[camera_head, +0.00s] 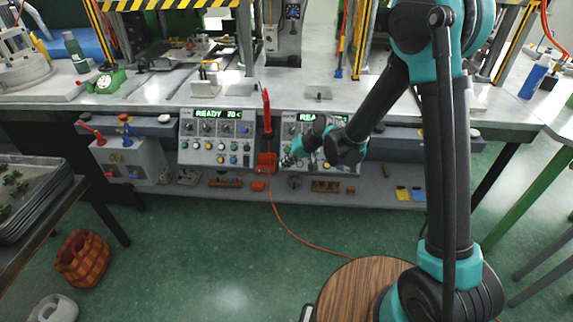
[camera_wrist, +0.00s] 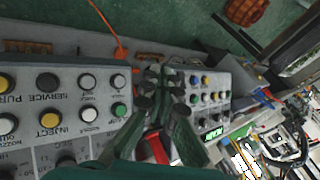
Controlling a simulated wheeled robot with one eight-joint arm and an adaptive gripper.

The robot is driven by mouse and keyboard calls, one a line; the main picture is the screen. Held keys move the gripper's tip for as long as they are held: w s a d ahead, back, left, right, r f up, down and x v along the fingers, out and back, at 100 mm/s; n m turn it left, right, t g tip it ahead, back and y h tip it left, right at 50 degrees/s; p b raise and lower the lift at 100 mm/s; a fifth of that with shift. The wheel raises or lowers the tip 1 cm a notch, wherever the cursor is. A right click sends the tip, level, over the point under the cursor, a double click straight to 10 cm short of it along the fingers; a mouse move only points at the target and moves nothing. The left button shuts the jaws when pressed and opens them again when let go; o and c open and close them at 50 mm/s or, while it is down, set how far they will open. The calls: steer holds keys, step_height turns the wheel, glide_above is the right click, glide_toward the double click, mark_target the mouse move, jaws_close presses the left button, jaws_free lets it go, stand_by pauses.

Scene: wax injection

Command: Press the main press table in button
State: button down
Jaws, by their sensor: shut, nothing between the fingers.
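Two grey control panels with rows of buttons stand at the bench's front edge: a left panel (camera_head: 188,133) and a right panel (camera_head: 289,118). My gripper (camera_head: 304,150) is shut and empty in front of the right panel's left part, hiding some of its buttons. In the wrist view, my gripper (camera_wrist: 163,88) is beside the right panel's end, close to white buttons (camera_wrist: 87,81) and a green button (camera_wrist: 119,110). Labels there read upside down and include "TABLE" and "INJECT". The left panel (camera_wrist: 222,75) shows beyond the fingers. I cannot tell which button is table in, nor contact.
A red upright tool (camera_head: 267,115) with an orange hose (camera_head: 290,228) stands between the panels. A grey box with red and blue valves (camera_head: 130,158) is at the left. A lower shelf (camera_head: 380,190) holds small parts. The green floor in front is mostly clear.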

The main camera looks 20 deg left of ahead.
steer(key=shift+w, duration=0.1)
steer(key=w+a+f, duration=0.1)
steer(key=w+f, duration=0.4)
steer(key=w, duration=0.1)
steer(key=shift+w+a+f, duration=0.2)
steer(key=shift+f, duration=0.1)
steer(key=shift+w+f, duration=0.1)
stand_by(1.6)
steer(key=shift+w+a+f, duration=0.1)
steer(key=shift+w+f, duration=0.1)
